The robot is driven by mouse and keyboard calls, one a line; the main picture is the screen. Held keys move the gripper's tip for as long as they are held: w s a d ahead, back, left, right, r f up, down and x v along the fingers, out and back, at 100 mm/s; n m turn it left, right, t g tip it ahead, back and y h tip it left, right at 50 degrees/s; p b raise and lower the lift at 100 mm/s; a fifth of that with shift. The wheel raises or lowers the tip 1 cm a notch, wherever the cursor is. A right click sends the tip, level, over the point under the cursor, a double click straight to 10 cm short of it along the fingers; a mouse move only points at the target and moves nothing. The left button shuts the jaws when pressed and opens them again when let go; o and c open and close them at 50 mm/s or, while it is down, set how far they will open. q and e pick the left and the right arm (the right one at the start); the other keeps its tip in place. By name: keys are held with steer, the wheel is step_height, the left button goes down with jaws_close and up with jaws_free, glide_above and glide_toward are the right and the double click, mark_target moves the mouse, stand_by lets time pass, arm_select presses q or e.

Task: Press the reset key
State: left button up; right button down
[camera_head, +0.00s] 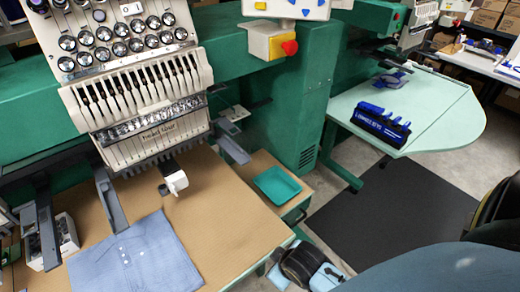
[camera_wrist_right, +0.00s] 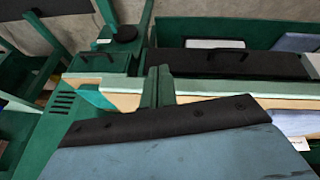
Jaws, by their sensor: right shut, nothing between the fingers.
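The control panel (camera_head: 285,8) of the green embroidery machine is cut off by the top edge of the head view. It carries blue and yellow keys. I cannot tell which key is the reset key, as labels are too small to read. A yellow box with a red knob (camera_head: 289,47) sits just below the panel. My right gripper (camera_wrist_right: 160,86) seems to show in the right wrist view as two narrow fingers together, shut and empty, well away from any key. My left gripper is not in view.
The embroidery head (camera_head: 130,80) stands at left over a brown table (camera_head: 220,215) with a folded blue shirt (camera_head: 135,255). A teal tray (camera_head: 278,185) lies beside it. A pale green table (camera_head: 440,105) holds a black rack (camera_head: 382,125). A dark mat (camera_head: 400,215) covers the floor.

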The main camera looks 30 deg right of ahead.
mark_target(260, 6)
steer(key=w+d+r+n+t+h, duration=0.1)
steer(key=w+d+r+n+t, duration=0.15)
steer(key=w+r, duration=0.5)
steer(key=w+d+r+n+t+h, duration=0.1)
steer(key=w+d+r+t+h, duration=0.1)
steer(key=w+r+t, duration=0.5)
steer(key=w+d+r+n+h, duration=0.1)
steer(key=w+d+r+n, duration=0.15)
steer(key=w+r, duration=0.55)
step_height(260, 6, up, 30)
steer(key=n+t+p, duration=0.1)
steer(key=n+t, duration=0.7)
steer(key=t, duration=0.2)
steer(key=shift+w, duration=0.4)
steer(key=shift+f, duration=0.1)
steer(key=shift+w+d+b, duration=0.9)
steer(key=shift+w+d, duration=2.2)
steer(key=shift+d, duration=0.05)
steer(key=shift+w+d, duration=0.1)
